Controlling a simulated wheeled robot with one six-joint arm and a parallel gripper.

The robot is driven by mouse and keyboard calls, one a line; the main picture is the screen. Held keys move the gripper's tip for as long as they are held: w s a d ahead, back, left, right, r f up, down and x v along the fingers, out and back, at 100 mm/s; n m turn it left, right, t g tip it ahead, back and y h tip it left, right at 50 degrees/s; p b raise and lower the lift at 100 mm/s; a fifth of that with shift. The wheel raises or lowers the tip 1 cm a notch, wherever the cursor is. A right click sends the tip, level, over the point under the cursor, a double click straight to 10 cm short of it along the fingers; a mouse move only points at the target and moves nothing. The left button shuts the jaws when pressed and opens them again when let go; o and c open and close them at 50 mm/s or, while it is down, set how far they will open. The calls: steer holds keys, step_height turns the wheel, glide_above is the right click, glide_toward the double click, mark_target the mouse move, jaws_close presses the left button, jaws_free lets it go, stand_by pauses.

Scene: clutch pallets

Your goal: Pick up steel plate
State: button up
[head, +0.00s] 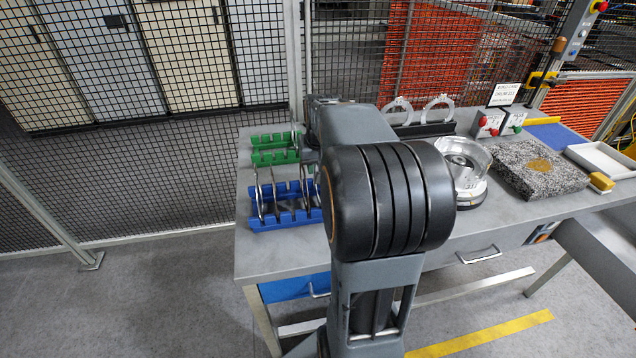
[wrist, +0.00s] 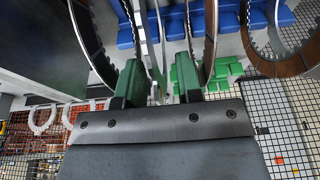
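My gripper (wrist: 158,72) shows in the wrist view with its two green fingers spread apart. A thin steel-looking plate (wrist: 151,40), seen nearly edge-on, stands in the gap between the fingers, and neither finger clearly touches it. Other toothed plates flank the fingers: a dark-edged plate (wrist: 92,42) on the left and a brown-faced plate (wrist: 282,55) on the right. In the head view several upright plates (head: 259,192) stand in the blue rack (head: 268,222). My arm hides the gripper and part of the racks there.
A green rack (head: 272,157) sits behind the blue one on the grey table (head: 262,258). To the right are a clear round housing (head: 466,165), a speckled stone block (head: 535,170), a white tray (head: 603,158) and two ring parts (head: 437,107) on a dark stand. Mesh fencing stands behind.

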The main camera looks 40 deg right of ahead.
jaws_close()
steer(key=shift+r, duration=0.1)
stand_by(0.5)
